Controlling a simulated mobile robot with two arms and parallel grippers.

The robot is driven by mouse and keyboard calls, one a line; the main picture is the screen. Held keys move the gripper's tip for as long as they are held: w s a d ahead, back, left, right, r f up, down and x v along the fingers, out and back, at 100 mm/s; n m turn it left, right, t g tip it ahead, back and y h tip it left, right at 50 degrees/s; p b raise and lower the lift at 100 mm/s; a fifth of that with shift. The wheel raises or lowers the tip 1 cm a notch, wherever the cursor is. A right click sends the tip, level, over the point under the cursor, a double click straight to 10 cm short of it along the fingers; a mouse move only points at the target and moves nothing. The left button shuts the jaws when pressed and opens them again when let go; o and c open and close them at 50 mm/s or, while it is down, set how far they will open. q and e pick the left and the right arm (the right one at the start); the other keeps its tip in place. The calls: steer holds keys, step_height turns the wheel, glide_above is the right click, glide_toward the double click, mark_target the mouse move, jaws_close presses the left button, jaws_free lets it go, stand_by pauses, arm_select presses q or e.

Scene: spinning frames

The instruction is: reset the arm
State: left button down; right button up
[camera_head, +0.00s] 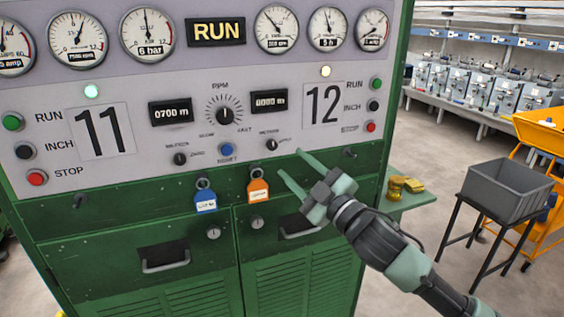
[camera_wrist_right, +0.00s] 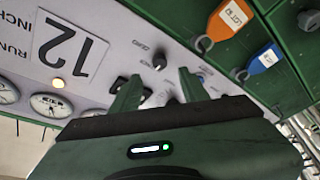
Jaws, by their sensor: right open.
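My right gripper (camera_head: 289,169) is open and empty in front of the green control cabinet (camera_head: 100,240), just right of the orange tag (camera_head: 258,191). Its two fingers point up and left toward the lower edge of the grey panel (camera_head: 310,60). In the right wrist view the two green fingers (camera_wrist_right: 158,92) stand apart with panel knobs behind them and nothing between them. I cannot tell whether a finger touches the panel. My left gripper is not in view.
A blue tag (camera_head: 205,201) hangs left of the orange one. The panel has gauges, a lit RUN sign (camera_head: 216,32) and a blue button (camera_head: 227,150). At right are a small green shelf (camera_head: 408,199), a grey crate (camera_head: 508,190) on a stand and an orange frame (camera_head: 540,130).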

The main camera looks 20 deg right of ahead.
steer(key=s+f+m+g+h, duration=0.35)
steer(key=s+f, duration=0.25)
steer(key=f, duration=0.6)
steer(key=s+f+m+g+h, duration=0.25)
steer(key=s+f+m, duration=0.2)
steer(key=f, duration=0.75)
steer(key=s+a+f+m+g, duration=0.15)
steer(key=s+f+g, duration=0.45)
steer(key=s, duration=0.6)
steer(key=s+a+f+m+g, duration=0.15)
steer(key=s+f+g, duration=0.25)
steer(key=s+f, duration=0.7)
steer(key=s+f+g+b, duration=0.1)
steer(key=s+f+b, duration=0.1)
steer(key=f, duration=1.2)
steer(key=s+f+b, duration=0.1)
steer(key=f+b, duration=0.2)
steer(key=f, duration=1.1)
steer(key=s+d+f+g+b, duration=0.1)
steer(key=s+d+f+b, duration=0.2)
steer(key=s+f, duration=1.4)
step_height(320, 180, down, 2)
steer(key=shift+d+f, duration=0.1)
steer(key=shift+d, duration=0.3)
